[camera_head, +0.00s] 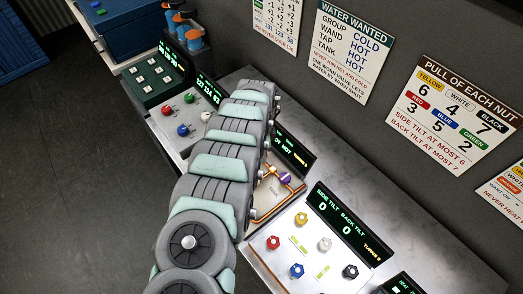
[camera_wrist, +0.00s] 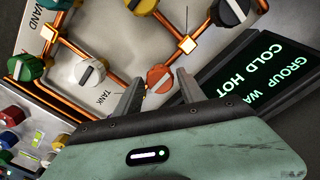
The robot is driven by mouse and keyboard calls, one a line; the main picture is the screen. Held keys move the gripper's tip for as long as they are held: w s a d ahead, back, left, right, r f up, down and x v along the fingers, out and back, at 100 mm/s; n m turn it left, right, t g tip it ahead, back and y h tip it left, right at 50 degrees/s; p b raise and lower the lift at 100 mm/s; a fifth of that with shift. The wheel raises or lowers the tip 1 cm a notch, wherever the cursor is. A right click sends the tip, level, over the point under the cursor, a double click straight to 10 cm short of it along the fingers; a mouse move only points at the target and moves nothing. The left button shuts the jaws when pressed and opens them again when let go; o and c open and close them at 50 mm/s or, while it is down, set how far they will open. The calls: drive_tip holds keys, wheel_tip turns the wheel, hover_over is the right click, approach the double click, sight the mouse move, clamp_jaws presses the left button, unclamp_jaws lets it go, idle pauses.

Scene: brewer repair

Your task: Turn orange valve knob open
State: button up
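In the wrist view, a red-orange knob (camera_wrist: 160,78) with a pale bar sits on the valve panel (camera_wrist: 115,45), near the dark display. My gripper (camera_wrist: 158,82) is open, one finger on each side of this knob; whether they touch it I cannot tell. Copper pipes link the knobs. In the head view my arm covers most of this panel and hides the gripper and the orange knobs.
In the head view, a purple knob (camera_head: 285,178) shows beside my arm, and a tilt panel (camera_head: 312,245) with coloured knobs stands nearer.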

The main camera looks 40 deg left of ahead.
drive_tip(key=shift+o, duration=0.9)
drive_tip(key=shift+r, duration=0.15)
wheel_tip(320, 180, up, 11)
drive_tip(key=b, duration=0.1)
drive_tip(key=shift+f, duration=0.2)
